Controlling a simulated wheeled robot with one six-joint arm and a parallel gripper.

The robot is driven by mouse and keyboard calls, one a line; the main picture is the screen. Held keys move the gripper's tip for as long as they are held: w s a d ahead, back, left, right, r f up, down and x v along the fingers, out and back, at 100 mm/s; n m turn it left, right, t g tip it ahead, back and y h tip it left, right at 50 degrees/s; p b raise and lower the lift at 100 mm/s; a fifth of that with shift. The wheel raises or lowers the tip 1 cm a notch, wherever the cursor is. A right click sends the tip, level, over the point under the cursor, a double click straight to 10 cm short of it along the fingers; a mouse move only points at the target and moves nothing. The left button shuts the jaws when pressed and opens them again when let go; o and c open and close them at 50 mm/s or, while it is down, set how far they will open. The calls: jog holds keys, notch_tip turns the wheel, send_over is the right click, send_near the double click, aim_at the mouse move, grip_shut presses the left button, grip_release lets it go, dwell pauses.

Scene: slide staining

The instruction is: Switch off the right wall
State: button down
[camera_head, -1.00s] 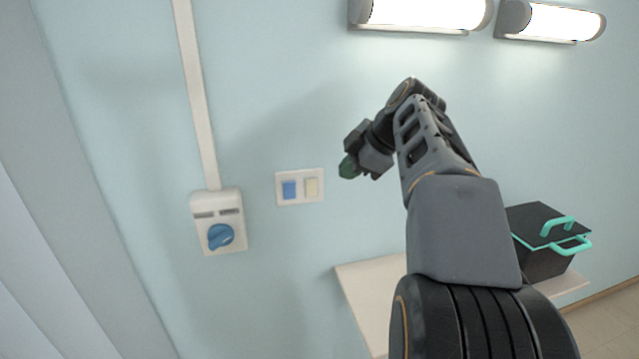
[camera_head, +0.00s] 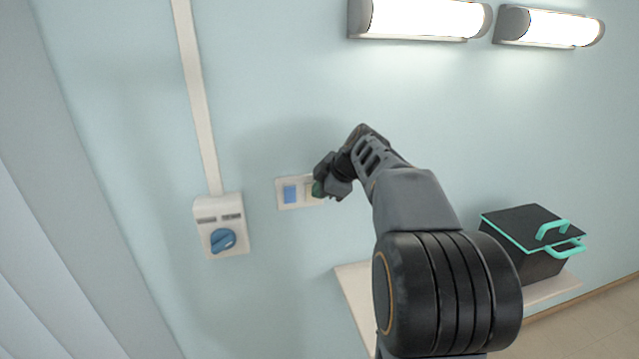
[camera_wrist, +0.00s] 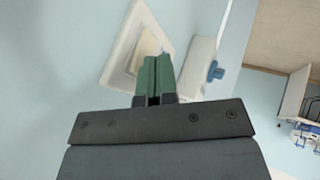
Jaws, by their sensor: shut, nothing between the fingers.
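A white switch plate (camera_head: 283,205) is on the wall, with a blue rocker (camera_head: 290,194) on the left and a cream rocker (camera_wrist: 147,47) on the right. Two wall lamps, a left one (camera_head: 425,17) and a right one (camera_head: 548,27), are both lit. My gripper (camera_head: 318,188) is shut and empty, its green fingertips in front of the cream rocker and mostly hiding it in the head view. In the wrist view the fingertips (camera_wrist: 154,62) overlap the plate's edge beside the cream rocker. I cannot tell whether they touch it.
A white box with a blue rotary knob (camera_head: 222,240) is on the wall left of the plate, below a vertical conduit (camera_head: 198,100). A shelf (camera_head: 352,285) below holds a black box with teal handles (camera_head: 530,240). A curtain (camera_head: 50,220) hangs at left.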

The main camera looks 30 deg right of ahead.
jog(key=shift+w+d, duration=0.1)
jog(key=shift+w, duration=0.35)
jog(key=shift+w+r+g+p, duration=0.3)
jog(key=shift+g+p, duration=0.2)
jog(key=shift+p, duration=0.25)
jog(key=shift+w, duration=0.1)
jog(key=shift+r+p, duration=0.4)
jog(key=shift+r, duration=0.3)
